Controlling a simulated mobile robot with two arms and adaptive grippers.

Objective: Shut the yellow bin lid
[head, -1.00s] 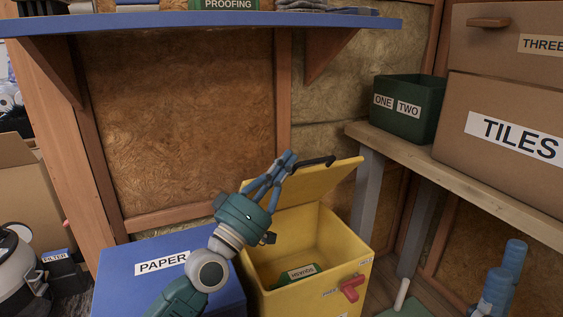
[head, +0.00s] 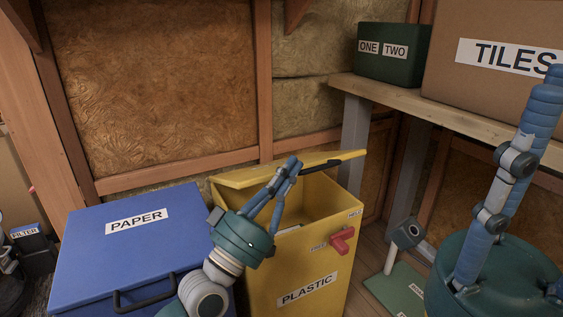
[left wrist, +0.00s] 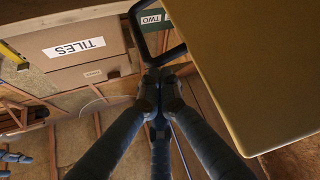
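The yellow bin (head: 300,265), labelled PLASTIC, stands right of the blue bin. Its yellow lid (head: 245,177) is partly open, seen nearly edge-on, with a gap above the rim. The lid fills the upper right of the left wrist view (left wrist: 255,70). A black handle (head: 335,161) sits at its free edge and shows as a loop in the left wrist view (left wrist: 179,52). My left gripper (head: 292,165) has its fingers closed together on the near end of the handle. My right gripper (head: 540,100) is partly visible at the right edge; its finger opening is unclear.
A red lever (head: 342,240) is on the yellow bin's front. The closed blue PAPER bin (head: 135,260) stands to the left. A wooden shelf (head: 440,108) at the right holds a green box (head: 392,65) and a TILES carton (head: 490,85). A green flat piece (head: 400,290) lies on the floor.

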